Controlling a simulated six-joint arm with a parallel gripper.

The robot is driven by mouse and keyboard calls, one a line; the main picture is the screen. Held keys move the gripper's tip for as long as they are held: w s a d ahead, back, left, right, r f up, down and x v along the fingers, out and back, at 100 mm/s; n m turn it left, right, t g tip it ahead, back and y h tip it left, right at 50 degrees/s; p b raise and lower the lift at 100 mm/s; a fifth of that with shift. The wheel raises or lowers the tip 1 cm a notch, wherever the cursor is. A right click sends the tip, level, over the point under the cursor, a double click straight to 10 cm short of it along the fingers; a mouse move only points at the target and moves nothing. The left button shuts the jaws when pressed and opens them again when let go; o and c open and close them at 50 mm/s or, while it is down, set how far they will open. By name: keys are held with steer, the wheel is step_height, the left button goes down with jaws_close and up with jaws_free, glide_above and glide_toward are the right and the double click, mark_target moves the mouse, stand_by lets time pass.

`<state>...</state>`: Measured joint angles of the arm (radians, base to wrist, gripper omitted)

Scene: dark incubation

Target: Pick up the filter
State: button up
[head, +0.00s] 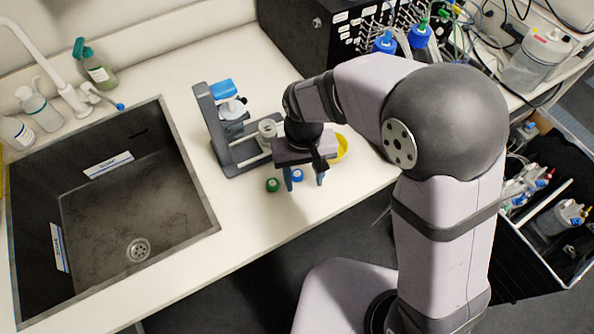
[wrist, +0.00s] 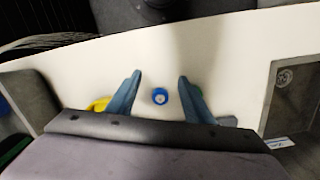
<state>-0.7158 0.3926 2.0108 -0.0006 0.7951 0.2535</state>
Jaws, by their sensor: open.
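A small round blue piece with a pale centre (wrist: 160,97) lies on the white counter; it also shows in the head view (head: 297,175). A similar small green round piece (head: 272,185) lies to its left. I cannot tell for sure which of these is the filter. My gripper (head: 304,182) is open and points down over the counter. In the wrist view, the blue piece shows between the two blue-grey fingers of my gripper (wrist: 160,75), apart from both. The green piece does not show clearly there.
A grey stand with a blue top (head: 222,90) and a clear cup (head: 268,129) are close behind my gripper. A yellow round thing (head: 342,148) is partly hidden right of it. The sink (head: 130,205) is to the left. The counter's front edge is close.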

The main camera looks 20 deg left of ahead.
mark_target(297, 173)
steer(key=w+a+r+m, duration=0.1)
steer(key=w, duration=0.1)
steer(key=w+a+r+m, duration=0.2)
steer(key=shift+a+r+m+t+y, duration=0.1)
steer(key=shift+r+m+t+y, duration=0.05)
steer(key=shift+m+t+y, duration=0.15)
steer(key=shift+r+m, duration=0.2)
steer(key=shift+m, duration=0.6)
steer(key=shift+s+m, duration=0.15)
steer(key=shift+m, duration=0.45)
steer(key=shift+d+m, duration=0.25)
steer(key=shift+m, duration=0.65)
steer(key=shift+s+f, duration=0.1)
steer(key=shift+f, duration=0.05)
steer(key=shift+f+p, duration=1.65)
steer(key=shift+f, duration=1.9)
steer(key=c, duration=1.1)
